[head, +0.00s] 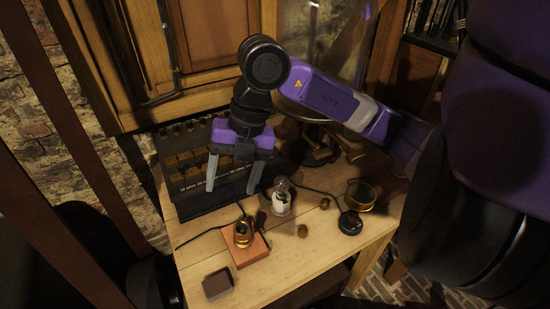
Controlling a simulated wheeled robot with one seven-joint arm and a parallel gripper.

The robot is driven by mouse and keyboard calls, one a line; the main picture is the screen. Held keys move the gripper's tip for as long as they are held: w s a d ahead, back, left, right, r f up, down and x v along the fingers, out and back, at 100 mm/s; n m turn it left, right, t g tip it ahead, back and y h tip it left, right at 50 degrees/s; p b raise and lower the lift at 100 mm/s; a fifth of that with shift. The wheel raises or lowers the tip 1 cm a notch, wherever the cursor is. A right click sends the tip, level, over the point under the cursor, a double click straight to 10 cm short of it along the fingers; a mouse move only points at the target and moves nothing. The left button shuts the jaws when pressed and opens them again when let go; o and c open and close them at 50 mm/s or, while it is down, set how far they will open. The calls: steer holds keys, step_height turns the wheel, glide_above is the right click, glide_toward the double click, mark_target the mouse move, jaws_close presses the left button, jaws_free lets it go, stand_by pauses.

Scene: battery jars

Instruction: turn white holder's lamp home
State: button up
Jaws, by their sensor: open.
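My gripper (231,187) points down over the back of the table, its two grey fingers spread apart with nothing between them. A small white piece with clear glass around it (281,199) stands on the table just right of the right finger; it looks like the white holder with its lamp. The two are too small to tell how the lamp sits in the holder. A brass fitting (243,234) sits on a reddish wooden block (252,250) in front of my gripper, with a dark wire beside it.
A dark keyed machine (190,178) stands at the back left. A dark box (218,283) lies at the front left. Small brown knobs (302,230) and a dark-based brass and glass piece (351,222) stand on the right. The front right of the wooden table (290,260) is bare.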

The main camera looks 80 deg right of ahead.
mark_target(282, 176)
steer(key=s+d+m+g+h, duration=0.1)
steer(key=s+d, duration=0.1)
steer(key=d, duration=0.1)
steer(key=s+d+f+m+h, duration=0.1)
steer(key=s+d, duration=0.2)
steer(key=d, duration=0.1)
steer(key=s+d+m+g+h, duration=0.1)
steer(key=s+d, duration=0.2)
steer(key=shift+s+d+f+g+h, duration=0.15)
steer(key=shift+d+g+h, duration=0.15)
steer(key=shift+h, duration=0.1)
steer(key=shift+s+d+f, duration=0.1)
steer(key=shift+d+f, duration=0.05)
steer(key=shift+f, duration=0.1)
steer(key=f, duration=0.7)
steer(key=shift+d+f, duration=0.1)
steer(key=shift+d, duration=0.3)
jaws_close()
steer(key=m+b, duration=0.1)
steer(key=m, duration=0.4)
steer(key=shift+g, duration=0.3)
steer(key=shift+m, duration=0.9)
